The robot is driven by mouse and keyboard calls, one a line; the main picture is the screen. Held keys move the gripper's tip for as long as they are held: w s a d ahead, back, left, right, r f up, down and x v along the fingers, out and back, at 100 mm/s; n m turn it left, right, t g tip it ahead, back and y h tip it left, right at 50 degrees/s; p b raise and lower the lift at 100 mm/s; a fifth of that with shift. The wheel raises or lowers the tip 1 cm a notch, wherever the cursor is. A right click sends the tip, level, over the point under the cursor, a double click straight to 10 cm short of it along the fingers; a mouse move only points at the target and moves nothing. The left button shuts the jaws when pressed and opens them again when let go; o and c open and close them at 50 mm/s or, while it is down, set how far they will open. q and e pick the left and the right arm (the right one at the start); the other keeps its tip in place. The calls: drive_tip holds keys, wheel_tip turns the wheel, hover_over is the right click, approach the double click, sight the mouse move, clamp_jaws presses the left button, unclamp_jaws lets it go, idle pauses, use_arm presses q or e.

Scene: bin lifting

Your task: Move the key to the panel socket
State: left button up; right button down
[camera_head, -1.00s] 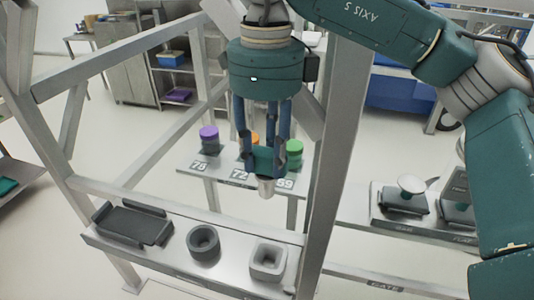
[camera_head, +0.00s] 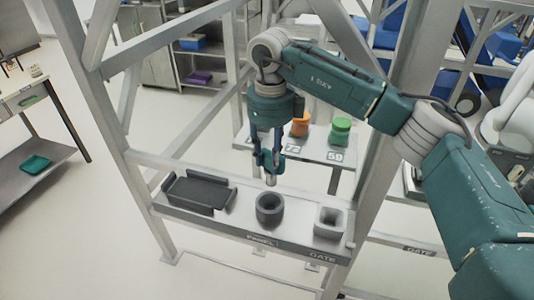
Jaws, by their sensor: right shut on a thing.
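My right gripper (camera_head: 269,161) points down and is shut on the key, whose pale metal tip (camera_head: 271,181) sticks out below the fingers. The rest of the key is hidden in the fingers. The tip shows just above and behind the dark round socket (camera_head: 268,208) in the picture; the exact gap is hard to tell. The round socket stands in the middle of the grey panel shelf (camera_head: 235,221), between a black tray-like holder (camera_head: 197,193) and a pale square socket (camera_head: 328,222). My left gripper is not in view.
Metal frame posts (camera_head: 385,140) rise at the right and left of the shelf. Behind it, a small stand (camera_head: 318,153) carries an orange knob (camera_head: 300,126) and a green knob (camera_head: 341,131). A side table (camera_head: 30,98) stands at the far left.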

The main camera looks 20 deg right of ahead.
sight(268, 171)
drive_tip(key=shift+f, duration=0.55)
drive_tip(key=shift+a+f+b, duration=0.1)
drive_tip(key=shift+f+b, duration=0.25)
drive_tip(key=shift+b, duration=0.1)
wheel_tip(268, 171, down, 3)
drive_tip(key=shift+a+f+b, duration=0.15)
drive_tip(key=shift+f+b, duration=0.05)
drive_tip(key=shift+b, duration=0.8)
drive_tip(key=shift+f+b, duration=0.4)
drive_tip(key=shift+f, duration=0.45)
use_arm(q)
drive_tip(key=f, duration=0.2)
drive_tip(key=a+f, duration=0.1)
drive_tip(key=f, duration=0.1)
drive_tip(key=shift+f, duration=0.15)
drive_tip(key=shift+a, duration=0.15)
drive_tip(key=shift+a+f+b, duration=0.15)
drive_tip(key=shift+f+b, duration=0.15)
drive_tip(key=shift+b, duration=0.15)
use_arm(e)
drive_tip(key=shift+s+f, duration=0.1)
drive_tip(key=shift+f, duration=0.2)
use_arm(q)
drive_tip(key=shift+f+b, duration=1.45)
use_arm(e)
drive_tip(key=shift+f, duration=2.05)
